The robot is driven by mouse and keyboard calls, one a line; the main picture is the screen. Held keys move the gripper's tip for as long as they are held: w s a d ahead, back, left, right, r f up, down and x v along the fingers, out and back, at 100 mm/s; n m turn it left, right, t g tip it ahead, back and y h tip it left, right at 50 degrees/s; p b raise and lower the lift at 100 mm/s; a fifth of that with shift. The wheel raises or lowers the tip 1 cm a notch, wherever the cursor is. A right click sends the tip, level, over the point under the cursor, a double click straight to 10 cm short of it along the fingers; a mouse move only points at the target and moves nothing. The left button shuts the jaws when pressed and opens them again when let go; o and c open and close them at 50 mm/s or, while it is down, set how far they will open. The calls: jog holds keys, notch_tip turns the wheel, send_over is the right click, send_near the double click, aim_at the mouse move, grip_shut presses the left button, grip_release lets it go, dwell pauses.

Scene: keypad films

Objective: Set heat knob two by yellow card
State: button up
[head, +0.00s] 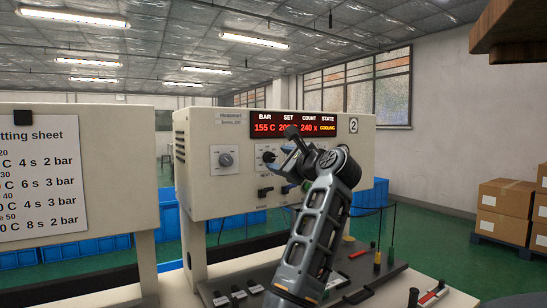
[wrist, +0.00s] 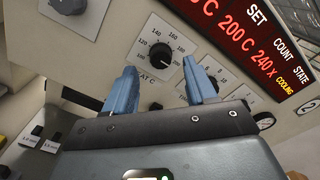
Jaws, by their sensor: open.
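The heat knob (wrist: 160,54) is a dark round knob on a white dial plate, numbered around its rim and partly labelled "AT C". In the head view the knob (head: 268,157) shows just left of my gripper (head: 291,143). In the wrist view my gripper (wrist: 160,86) is open, with its blue fingertips below the knob on either side. I cannot tell whether they touch the panel. The knob's pointer is too small to read. The red display (head: 293,126) on machine 2 (head: 210,190) reads bar 155 C, set 200 C, count 240 x, cooling. No yellow card is recognisable.
Another dial knob (head: 226,160) sits left on the panel, and a further dial (wrist: 212,75) is right of the heat knob. Small dark switches (head: 265,191) are below. A white setting sheet (head: 40,180) hangs at left. The bench (head: 345,270) carries several small items.

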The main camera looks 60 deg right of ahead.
aim_at(270, 157)
jog(key=shift+x, duration=2.1)
jog(key=shift+c, duration=0.2)
grip_shut()
